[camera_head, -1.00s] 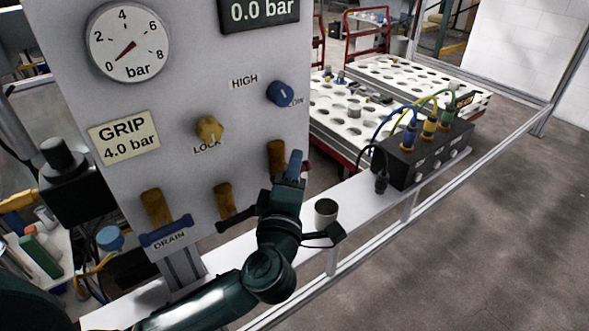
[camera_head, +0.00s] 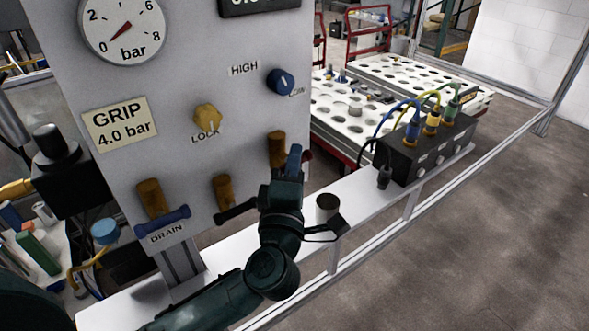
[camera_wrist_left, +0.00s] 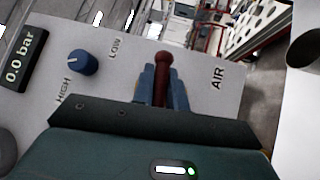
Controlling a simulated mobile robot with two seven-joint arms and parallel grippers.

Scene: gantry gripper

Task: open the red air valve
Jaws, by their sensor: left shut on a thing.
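The red air valve handle (camera_wrist_left: 162,80) shows in the left wrist view, upright between the two blue-grey fingers beside the AIR label (camera_wrist_left: 217,78). My left gripper (camera_wrist_left: 160,88) is shut on this red handle. In the head view my left gripper (camera_head: 292,160) is at the lower right of the grey panel (camera_head: 185,75), in front of the right-hand brass valve body (camera_head: 277,148). The gripper hides most of the handle there. The pressure gauge (camera_head: 122,28) needle points near 0. My right gripper is not in view.
A yellow LOCK knob (camera_head: 207,118) and a blue knob (camera_head: 281,81) sit above the valves. A blue drain handle (camera_head: 163,218) is at lower left.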

